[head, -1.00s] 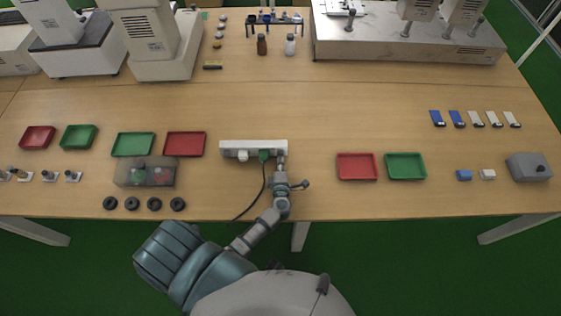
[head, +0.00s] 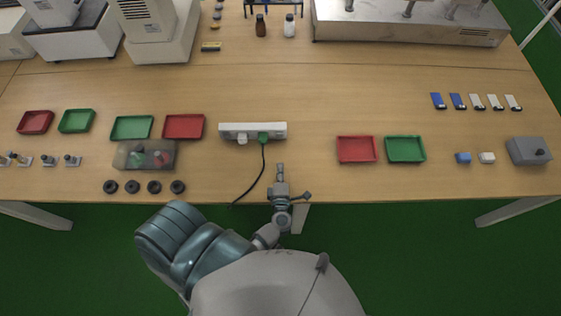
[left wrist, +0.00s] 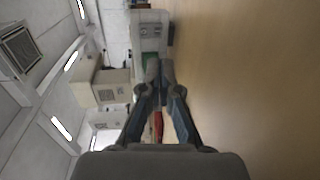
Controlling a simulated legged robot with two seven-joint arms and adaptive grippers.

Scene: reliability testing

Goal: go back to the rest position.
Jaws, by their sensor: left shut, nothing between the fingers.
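My left gripper (head: 280,172) is at the table's front edge, in front of the white power strip and apart from it. Its fingers are closed and empty. In the left wrist view the left gripper (left wrist: 160,75) shows its fingertips together, with the tabletop to the right. The power strip (head: 229,128) lies mid-table with a white plug (head: 242,138) and a green plug (head: 263,138) in it. A black cable (head: 258,182) runs from the green plug to the front edge. My right gripper is not in view.
Red (head: 357,149) and green (head: 405,149) trays lie right of the gripper, and more trays lie left. A clear box (head: 145,154) and several black rings (head: 154,187) sit front left. A grey box (head: 528,151) stands far right. The wood between strip and front edge is mostly clear.

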